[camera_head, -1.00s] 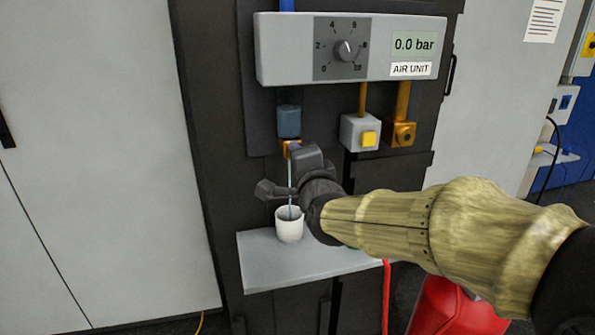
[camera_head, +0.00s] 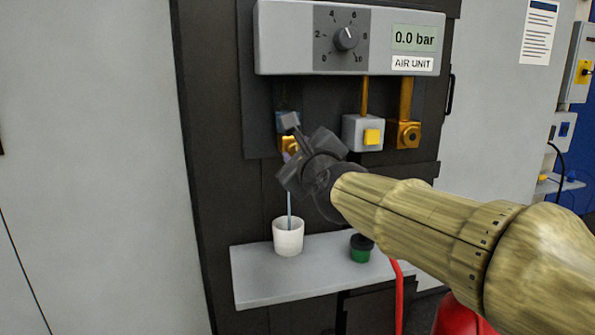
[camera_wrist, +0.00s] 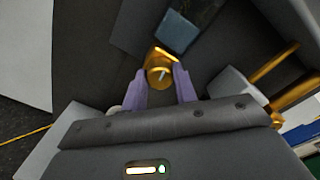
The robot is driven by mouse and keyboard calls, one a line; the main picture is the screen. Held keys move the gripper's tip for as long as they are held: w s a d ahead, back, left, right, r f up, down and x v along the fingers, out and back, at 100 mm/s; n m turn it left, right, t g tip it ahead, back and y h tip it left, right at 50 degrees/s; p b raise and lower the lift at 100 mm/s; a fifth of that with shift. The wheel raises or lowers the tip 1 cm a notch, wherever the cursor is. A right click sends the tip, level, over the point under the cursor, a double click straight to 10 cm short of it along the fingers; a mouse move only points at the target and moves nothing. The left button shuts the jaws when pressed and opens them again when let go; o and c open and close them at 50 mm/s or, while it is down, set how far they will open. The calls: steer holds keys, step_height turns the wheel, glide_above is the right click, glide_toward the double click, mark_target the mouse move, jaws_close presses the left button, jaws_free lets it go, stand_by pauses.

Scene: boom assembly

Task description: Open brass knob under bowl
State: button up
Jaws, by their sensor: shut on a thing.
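The blue-grey bowl (camera_head: 288,121) hangs under the air unit, partly hidden by my gripper in the head view. It also shows in the wrist view (camera_wrist: 178,32). The brass knob (camera_wrist: 160,58) sits directly below it; in the head view a sliver of the knob (camera_head: 287,146) shows beside my gripper. My gripper (camera_wrist: 163,80) has its two purple fingers on either side of the knob, shut on it. In the head view my gripper (camera_head: 291,153) is tilted. A thin bluish line runs from the knob down into a white cup (camera_head: 288,238).
The cup stands on a grey shelf (camera_head: 262,285) beside a green and black item (camera_head: 361,248). The air unit panel (camera_head: 300,40) reads 0.0 bar. A yellow-button box (camera_head: 357,130) and a brass fitting (camera_head: 406,134) hang to the right.

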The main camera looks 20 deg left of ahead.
steer(key=shift+f+m+b, duration=0.15)
steer(key=shift+m+b, duration=1.75)
steer(key=shift+m, duration=1.8)
steer(key=o, duration=1)
steer(key=shift+c, duration=0.2)
steer(key=shift+d, duration=0.1)
